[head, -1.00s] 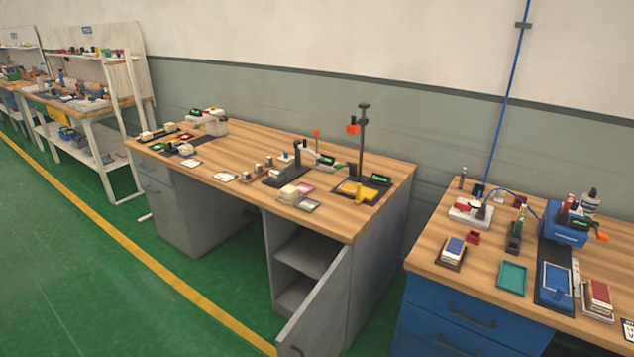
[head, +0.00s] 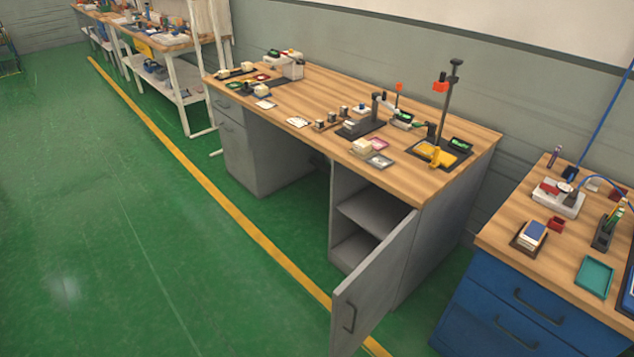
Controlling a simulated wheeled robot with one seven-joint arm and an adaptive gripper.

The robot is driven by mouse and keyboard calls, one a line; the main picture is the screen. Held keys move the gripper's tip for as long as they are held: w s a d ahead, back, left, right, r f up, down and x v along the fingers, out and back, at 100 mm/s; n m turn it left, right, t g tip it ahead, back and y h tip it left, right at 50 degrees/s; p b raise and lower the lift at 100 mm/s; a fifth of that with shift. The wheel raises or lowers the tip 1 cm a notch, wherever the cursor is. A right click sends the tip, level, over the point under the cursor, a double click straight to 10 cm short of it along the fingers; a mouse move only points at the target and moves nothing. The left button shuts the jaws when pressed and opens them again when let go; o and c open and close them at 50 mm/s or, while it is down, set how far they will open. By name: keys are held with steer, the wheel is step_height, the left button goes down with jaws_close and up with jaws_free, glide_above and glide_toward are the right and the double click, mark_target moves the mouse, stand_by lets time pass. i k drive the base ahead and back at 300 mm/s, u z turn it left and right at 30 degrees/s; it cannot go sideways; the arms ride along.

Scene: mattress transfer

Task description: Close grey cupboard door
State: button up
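The grey cupboard door (head: 372,288) stands wide open at the right end of the grey desk, swung out toward the floor's yellow line. Its dark handle (head: 349,316) shows near the door's free edge. The open cupboard (head: 362,217) shows one shelf and an empty-looking inside; part of it is hidden behind the door. My gripper is not in the head view.
The wooden desk top (head: 330,85) holds several small tools and a stand. A blue drawer unit (head: 510,318) under another wooden bench is at the right. The green floor (head: 130,230) in front is clear, crossed by a yellow line (head: 212,188).

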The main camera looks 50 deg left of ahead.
mark_target(359, 302)
steer(key=u, duration=1)
steer(key=i, duration=0.5)
steer(key=u, duration=0.95)
steer(key=k, duration=1.4)
steer(key=z, duration=1.25)
steer(key=i, duration=0.5)
